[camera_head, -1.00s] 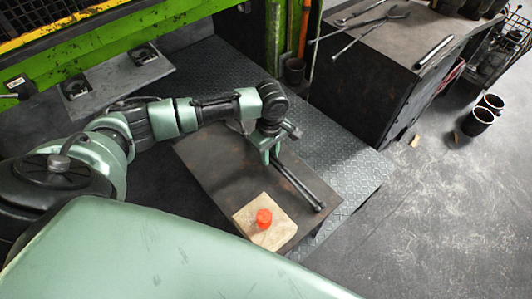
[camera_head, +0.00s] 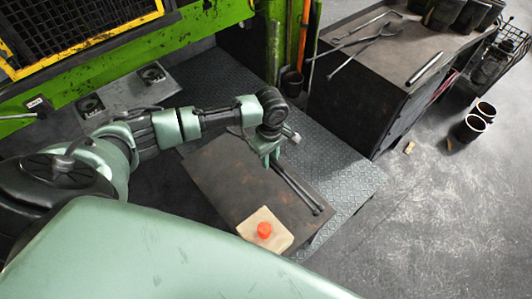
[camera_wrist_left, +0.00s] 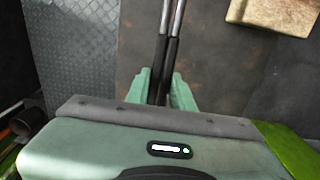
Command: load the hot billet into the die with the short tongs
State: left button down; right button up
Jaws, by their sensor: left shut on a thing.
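The orange hot billet (camera_head: 264,230) stands upright on a pale block (camera_head: 281,241) near the front corner of a dark table. The short tongs (camera_head: 301,190) are dark and lie along the table's right side, behind and to the right of the billet. My left gripper (camera_head: 270,159) is over their far end and shut on the handles. In the left wrist view both dark handles (camera_wrist_left: 165,72) run between its green fingers (camera_wrist_left: 160,92). The press bed (camera_head: 122,92) at the upper left carries two dark round die seats (camera_head: 152,73). My right gripper is out of view.
The dark table top (camera_head: 222,175) is otherwise bare. A workbench (camera_head: 395,62) at the upper right holds longer tongs (camera_head: 365,40) and a rod (camera_head: 425,68). Cups (camera_head: 477,120) stand on the floor at the right. The green press frame (camera_head: 120,50) rises behind my arm.

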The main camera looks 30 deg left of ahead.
pick_arm(q)
jog(key=shift+r+p, duration=0.6)
jog(key=shift+r, duration=0.65)
